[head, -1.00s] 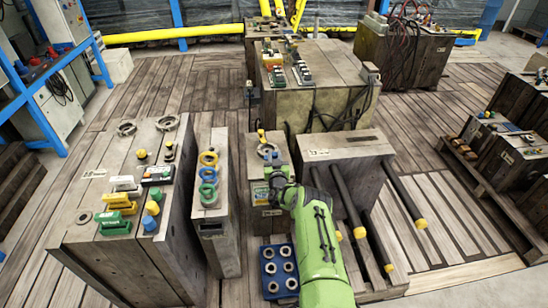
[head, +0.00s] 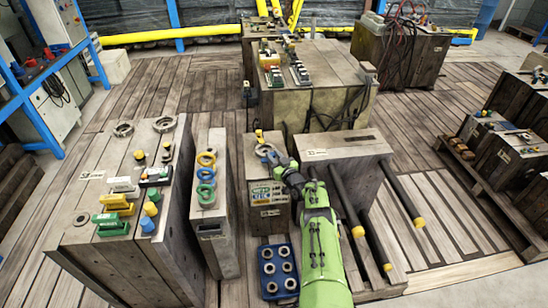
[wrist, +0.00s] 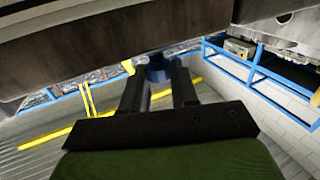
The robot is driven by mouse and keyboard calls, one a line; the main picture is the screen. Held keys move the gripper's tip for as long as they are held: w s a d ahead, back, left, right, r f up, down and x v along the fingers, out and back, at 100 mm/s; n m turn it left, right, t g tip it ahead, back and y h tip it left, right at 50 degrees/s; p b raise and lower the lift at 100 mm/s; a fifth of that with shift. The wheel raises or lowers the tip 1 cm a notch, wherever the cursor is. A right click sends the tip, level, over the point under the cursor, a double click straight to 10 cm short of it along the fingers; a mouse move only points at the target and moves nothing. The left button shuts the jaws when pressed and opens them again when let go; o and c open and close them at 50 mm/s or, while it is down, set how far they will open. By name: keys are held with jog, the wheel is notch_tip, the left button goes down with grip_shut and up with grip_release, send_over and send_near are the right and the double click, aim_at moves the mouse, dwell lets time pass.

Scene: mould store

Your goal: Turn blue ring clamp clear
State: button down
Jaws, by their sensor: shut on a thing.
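The blue ring clamp (head: 264,149) sits on top of the narrow wooden-sided block (head: 257,163), near its far end, with a yellow-topped part (head: 259,134) just behind it. My gripper (head: 273,157) reaches over this block from the right, its tips at the clamp. In the wrist view my gripper (wrist: 158,82) has its two dark fingers on either side of a blue part of the clamp (wrist: 155,69), shut on it. Most of the ring is hidden in the wrist view, and the head view is too small to show its exact angle.
A wider block (head: 80,215) holds handles and knobs. A blue tray (head: 264,285) with several rings lies in front. Black bars with yellow ends (head: 358,232) lean at right.

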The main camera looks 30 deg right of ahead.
dwell(0.6)
jog(key=c, duration=0.9)
grip_release()
jog(key=shift+o, duration=0.2)
jog(key=shift+s+p, duration=0.35)
jog(key=shift+p, duration=0.35)
jog(key=s+a+p, duration=0.1)
jog(key=s+p, duration=0.9)
jog(key=s, duration=0.5)
jog(key=shift+p, duration=0.35)
